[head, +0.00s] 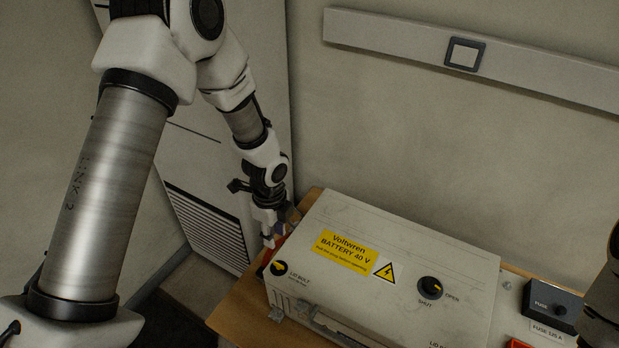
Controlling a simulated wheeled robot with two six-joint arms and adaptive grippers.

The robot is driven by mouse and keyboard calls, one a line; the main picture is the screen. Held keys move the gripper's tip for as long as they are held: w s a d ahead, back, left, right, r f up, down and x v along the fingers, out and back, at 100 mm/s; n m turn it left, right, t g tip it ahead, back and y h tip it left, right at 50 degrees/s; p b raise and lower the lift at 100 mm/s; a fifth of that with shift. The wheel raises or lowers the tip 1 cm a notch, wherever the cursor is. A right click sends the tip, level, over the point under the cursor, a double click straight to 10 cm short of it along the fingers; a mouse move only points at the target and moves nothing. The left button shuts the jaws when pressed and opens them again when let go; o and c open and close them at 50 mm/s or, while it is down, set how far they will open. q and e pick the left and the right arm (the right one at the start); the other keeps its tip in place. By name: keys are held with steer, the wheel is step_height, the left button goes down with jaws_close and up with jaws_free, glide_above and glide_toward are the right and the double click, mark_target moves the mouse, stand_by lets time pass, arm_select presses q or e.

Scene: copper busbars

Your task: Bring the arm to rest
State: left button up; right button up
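My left arm comes in from the upper left and reaches down to the far left side of the table. My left gripper (276,232) is at the left end of the battery box, low by the table. Part of my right arm shows at the right edge; the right gripper is out of view.
A closed white battery box (440,252) with a yellow label and knobs fills the wooden table (237,308). A fuse box (553,304) stands to its right. A vented cabinet (222,165) stands behind my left arm. A rail with a switch (464,53) runs along the wall.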

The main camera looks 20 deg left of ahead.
arm_select(q)
steer(key=s+d+f+n+g+b, duration=0.25)
steer(key=s+f+n, duration=0.25)
steer(key=s+f, duration=0.65)
steer(key=s+d+f+n+g+b, duration=0.1)
steer(key=s+d+f+n+b, duration=0.2)
steer(key=s+f+n, duration=0.8)
steer(key=r+n+t, duration=0.1)
steer(key=w+a+r+n+t, duration=0.1)
steer(key=n+t, duration=0.1)
steer(key=shift+a+r+n+t, duration=0.2)
steer(key=shift+r+n+t, duration=0.05)
steer(key=shift+r+n, duration=0.05)
stand_by(0.4)
